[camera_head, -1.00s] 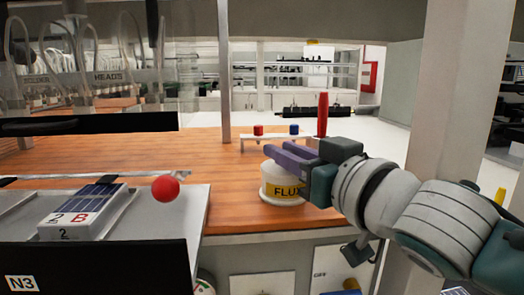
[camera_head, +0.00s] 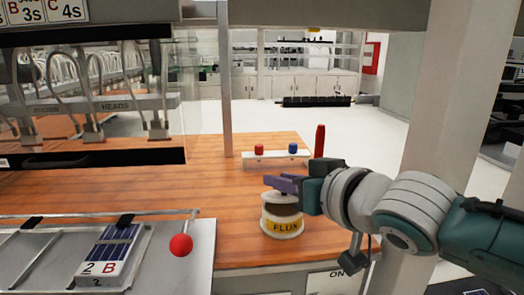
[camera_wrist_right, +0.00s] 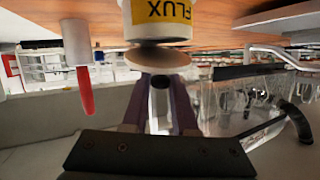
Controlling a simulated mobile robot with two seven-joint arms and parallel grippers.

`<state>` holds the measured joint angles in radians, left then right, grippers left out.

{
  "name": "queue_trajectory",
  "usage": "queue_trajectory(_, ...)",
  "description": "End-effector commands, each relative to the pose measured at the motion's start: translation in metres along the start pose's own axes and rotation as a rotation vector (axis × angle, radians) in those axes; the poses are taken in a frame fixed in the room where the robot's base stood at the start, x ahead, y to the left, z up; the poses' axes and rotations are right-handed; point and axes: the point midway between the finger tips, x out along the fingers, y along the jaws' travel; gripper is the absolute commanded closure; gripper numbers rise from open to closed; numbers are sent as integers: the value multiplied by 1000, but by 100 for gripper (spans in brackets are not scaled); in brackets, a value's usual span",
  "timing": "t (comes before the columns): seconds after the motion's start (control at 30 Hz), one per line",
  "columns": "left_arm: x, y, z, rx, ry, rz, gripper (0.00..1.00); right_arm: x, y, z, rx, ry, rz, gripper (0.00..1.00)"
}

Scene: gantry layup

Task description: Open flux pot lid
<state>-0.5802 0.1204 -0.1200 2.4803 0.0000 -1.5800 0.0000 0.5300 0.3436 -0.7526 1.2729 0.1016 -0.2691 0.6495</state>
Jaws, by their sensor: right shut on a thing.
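The flux pot (camera_head: 282,231) is a white round pot with a yellow FLUX label, standing on the wooden bench. A dark opening shows at its top. In the right wrist view, upside down, the pot (camera_wrist_right: 155,22) has the pale round lid (camera_wrist_right: 162,58) beside its mouth, slightly apart from it. My right gripper (camera_head: 283,183) has purple fingers and is over the pot. In the wrist view it (camera_wrist_right: 159,88) is shut on the lid's knob. My left gripper is not in view.
A white rack (camera_head: 275,160) with red and blue knobs stands behind the pot, with a red upright handle (camera_head: 320,141) beside it. The wood between is clear.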

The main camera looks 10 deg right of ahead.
Motion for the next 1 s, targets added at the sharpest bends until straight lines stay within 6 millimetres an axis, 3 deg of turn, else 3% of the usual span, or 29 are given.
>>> queue_trajectory(0.03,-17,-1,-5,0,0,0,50,-1,0,-13,9,-29,0,100)
queue_trajectory(0.2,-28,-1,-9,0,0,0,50,4,2,-14,52,-129,-1,100)
queue_trajectory(0.5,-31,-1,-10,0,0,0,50,9,3,-15,98,-236,-2,100)
queue_trajectory(1.0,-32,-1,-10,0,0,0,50,10,4,-13,109,-261,-2,100)
